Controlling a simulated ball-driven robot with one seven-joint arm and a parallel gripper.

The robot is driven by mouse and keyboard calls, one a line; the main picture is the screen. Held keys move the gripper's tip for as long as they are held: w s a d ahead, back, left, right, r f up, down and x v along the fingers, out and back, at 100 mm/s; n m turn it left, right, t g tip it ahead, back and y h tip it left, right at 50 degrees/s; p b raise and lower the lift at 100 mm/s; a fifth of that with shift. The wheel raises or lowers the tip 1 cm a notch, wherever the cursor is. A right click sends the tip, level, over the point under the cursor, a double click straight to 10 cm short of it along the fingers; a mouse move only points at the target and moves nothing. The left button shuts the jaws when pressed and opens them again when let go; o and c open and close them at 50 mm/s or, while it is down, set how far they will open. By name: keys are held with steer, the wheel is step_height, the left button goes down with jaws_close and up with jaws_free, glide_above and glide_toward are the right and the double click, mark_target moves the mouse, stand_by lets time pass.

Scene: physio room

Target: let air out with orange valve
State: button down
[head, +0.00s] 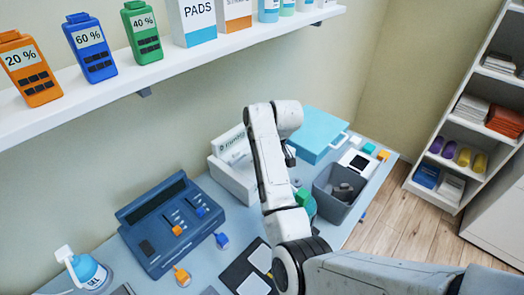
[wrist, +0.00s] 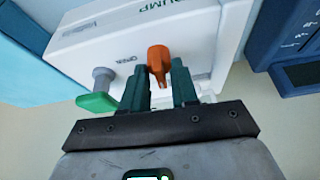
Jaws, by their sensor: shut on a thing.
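The orange valve (wrist: 159,62) stands out from the front of a white pump box (wrist: 190,38) in the wrist view. The box carries the lettering "PUMP" and a small "OPEN" mark left of the valve. My gripper (wrist: 161,84) has its two dark green fingers on either side of the valve's lower part, shut on it. In the head view the white pump box (head: 232,170) stands on the bench against the wall, partly covered by my arm. The valve and my fingertips cannot be made out there.
A green lever (wrist: 97,102) on a grey knob sits left of the valve. A blue console (head: 172,222) stands left of the pump, a grey bin (head: 338,192) and a light-blue case (head: 318,135) to the right.

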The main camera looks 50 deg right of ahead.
steer(key=shift+n, duration=0.5)
steer(key=c, duration=1.2)
jaws_free()
steer(key=shift+r, duration=0.1)
steer(key=b+v, duration=0.1)
steer(key=v, duration=0.9)
steer(key=shift+d+r, duration=0.2)
steer(key=shift+r, duration=0.05)
steer(key=shift+s+f, duration=0.1)
steer(key=shift+s, duration=0.15)
